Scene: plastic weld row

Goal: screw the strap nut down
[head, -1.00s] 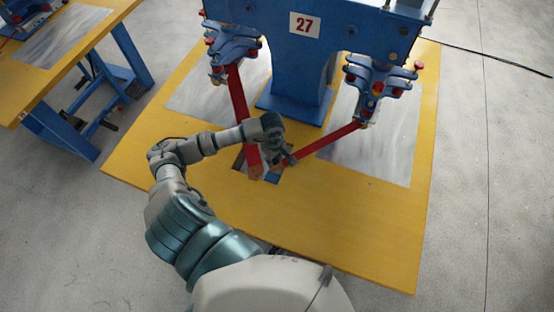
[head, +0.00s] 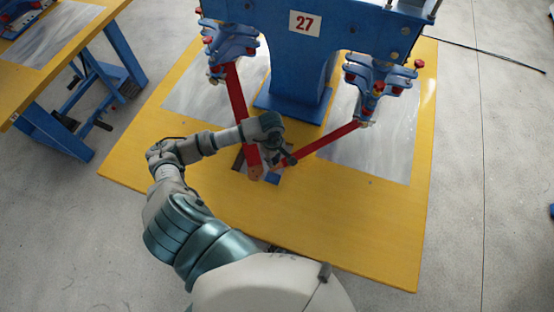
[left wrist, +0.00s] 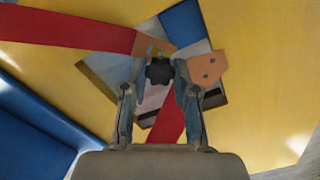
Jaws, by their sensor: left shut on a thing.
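My left gripper (head: 284,157) reaches over the table to where two red straps meet. In the left wrist view its fingers (left wrist: 160,74) are shut on a dark lobed knob, the strap nut (left wrist: 159,71). One red strap (head: 237,94) comes down from the left clamp head; the other red strap (head: 328,143) comes from the right one. Their tan ends show in the left wrist view, one end (left wrist: 157,44) beyond the nut and the other end (left wrist: 207,69) right of it. The fingers hide part of the straps. My right gripper is not in view.
The yellow table (head: 340,235) carries grey plates and a blue machine frame (head: 298,70) marked 27. Blue clamp heads hang at left (head: 230,45) and right (head: 378,78). A blue block (left wrist: 183,22) lies by the straps. The table's front right is clear.

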